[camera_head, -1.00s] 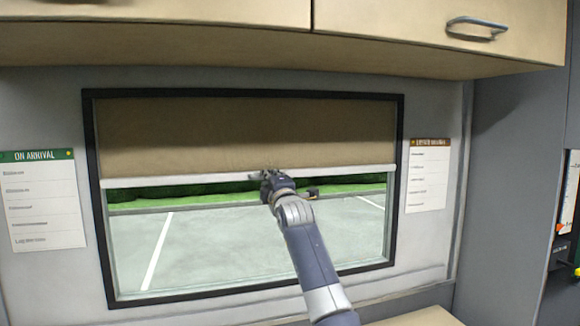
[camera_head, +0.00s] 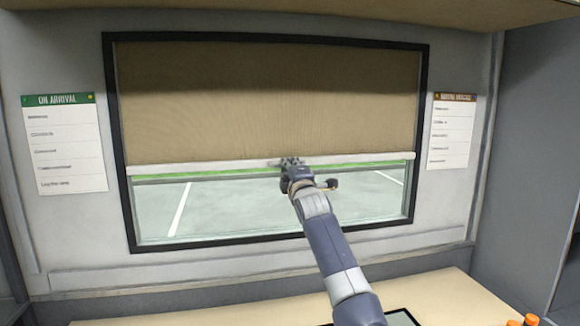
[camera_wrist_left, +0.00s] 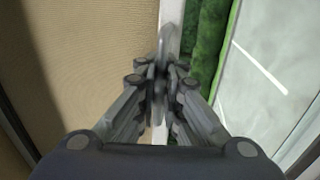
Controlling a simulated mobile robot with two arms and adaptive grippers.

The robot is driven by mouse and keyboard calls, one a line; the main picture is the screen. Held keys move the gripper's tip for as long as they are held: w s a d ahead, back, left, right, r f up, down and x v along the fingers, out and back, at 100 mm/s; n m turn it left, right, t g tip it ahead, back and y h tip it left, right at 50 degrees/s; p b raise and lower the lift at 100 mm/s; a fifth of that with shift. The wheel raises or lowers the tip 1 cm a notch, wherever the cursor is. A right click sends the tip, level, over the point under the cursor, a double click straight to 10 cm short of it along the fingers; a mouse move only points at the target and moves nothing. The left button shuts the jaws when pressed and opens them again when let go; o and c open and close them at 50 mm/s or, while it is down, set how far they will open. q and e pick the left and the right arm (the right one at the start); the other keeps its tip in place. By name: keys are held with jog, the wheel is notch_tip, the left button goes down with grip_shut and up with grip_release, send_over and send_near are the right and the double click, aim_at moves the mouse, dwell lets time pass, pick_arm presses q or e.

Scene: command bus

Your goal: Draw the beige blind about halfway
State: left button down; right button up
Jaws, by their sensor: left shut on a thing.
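The beige blind (camera_head: 265,100) hangs in the dark-framed window and covers a little more than half of its height. A white bar (camera_head: 210,167) runs along its lower edge, nearly level. My left gripper (camera_head: 290,163) is shut on the blind's bottom bar near its middle. In the left wrist view, the fingers (camera_wrist_left: 160,75) close at the white bar (camera_wrist_left: 170,25), with the beige blind (camera_wrist_left: 95,60) on the left; the exact contact is partly hidden by the fingers. My right gripper is not in view.
Below the bar, the window pane (camera_head: 230,205) shows paved ground with white lines. Notices hang left (camera_head: 65,145) and right (camera_head: 452,130) of the window. A counter (camera_head: 440,295) lies below, with a dark flat item and orange-topped objects (camera_head: 525,320). A cupboard (camera_head: 300,10) overhangs the top.

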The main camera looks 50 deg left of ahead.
pick_arm(q)
jog(key=c, duration=2)
grip_release()
jog(key=shift+c, duration=0.2)
jog(key=shift+s, duration=0.1)
jog(key=v, duration=0.7)
jog(key=shift+s+d, duration=0.2)
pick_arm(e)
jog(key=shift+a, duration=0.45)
pick_arm(q)
jog(key=shift+f, duration=0.1)
